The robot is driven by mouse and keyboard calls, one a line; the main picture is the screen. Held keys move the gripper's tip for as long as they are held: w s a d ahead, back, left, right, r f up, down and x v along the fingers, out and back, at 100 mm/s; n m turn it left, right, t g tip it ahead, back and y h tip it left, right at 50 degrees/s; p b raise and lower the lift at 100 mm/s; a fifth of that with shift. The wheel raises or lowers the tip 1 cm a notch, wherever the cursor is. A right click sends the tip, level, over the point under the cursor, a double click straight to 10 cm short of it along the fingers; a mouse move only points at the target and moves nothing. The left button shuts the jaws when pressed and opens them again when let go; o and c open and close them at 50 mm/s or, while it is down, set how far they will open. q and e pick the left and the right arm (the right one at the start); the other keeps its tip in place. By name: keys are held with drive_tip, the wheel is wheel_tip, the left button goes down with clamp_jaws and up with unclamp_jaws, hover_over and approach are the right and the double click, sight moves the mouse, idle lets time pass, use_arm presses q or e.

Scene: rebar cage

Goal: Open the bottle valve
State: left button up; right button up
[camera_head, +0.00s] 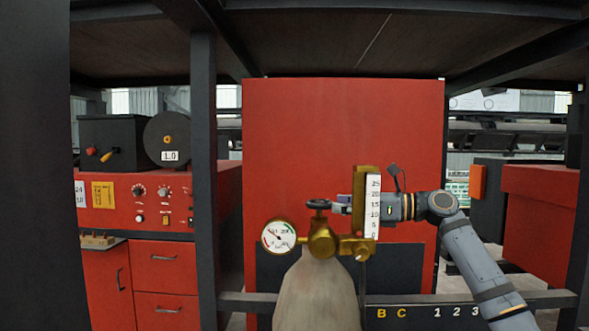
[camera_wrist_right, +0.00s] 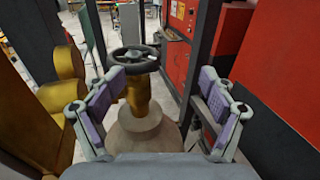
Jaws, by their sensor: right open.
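The bottle valve's black handwheel (camera_head: 318,204) sits on top of the brass valve body (camera_head: 322,240) of a pale gas bottle (camera_head: 318,292). In the right wrist view the handwheel (camera_wrist_right: 134,58) is ahead of my right gripper (camera_wrist_right: 160,82), left of the middle between its fingers. The gripper is open and empty, with purple pads on both fingers. In the head view my right gripper (camera_head: 345,204) is to the right of the handwheel, partly hidden behind the brass flow meter. I cannot tell whether they touch. My left gripper is not in view.
A round pressure gauge (camera_head: 279,237) is left of the valve, and the upright flow meter (camera_head: 372,208) is right of it. A red panel (camera_head: 343,120) stands behind. Dark posts (camera_head: 203,160) and a red control cabinet (camera_head: 150,210) are to the left.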

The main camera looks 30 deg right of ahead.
sight(312, 202)
drive_tip(key=a, duration=0.1)
drive_tip(key=a+y, duration=0.1)
drive_tip(key=s+a+n+g+p, duration=0.1)
drive_tip(key=shift+s+a+r+y, duration=0.1)
drive_tip(key=shift+a+r+y, duration=0.2)
drive_tip(key=shift+r, duration=0.1)
drive_tip(key=shift+p+x, duration=0.5)
drive_tip(key=shift+x, duration=0.3)
drive_tip(key=p+x, duration=0.2)
drive_tip(key=x, duration=0.1)
drive_tip(key=shift+w, duration=0.4)
drive_tip(key=shift+w+a+f+p, duration=0.25)
drive_tip(key=shift+w+a+p, duration=0.2)
drive_tip(key=shift+w+a, duration=0.2)
drive_tip(key=c, duration=1)
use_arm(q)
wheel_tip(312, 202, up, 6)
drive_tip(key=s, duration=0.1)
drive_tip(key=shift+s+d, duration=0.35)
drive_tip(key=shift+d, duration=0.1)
use_arm(e)
drive_tip(key=shift+c, duration=0.6)
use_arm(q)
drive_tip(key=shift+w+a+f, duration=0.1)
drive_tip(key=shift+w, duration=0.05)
use_arm(e)
drive_tip(key=shift+c, duration=0.6)
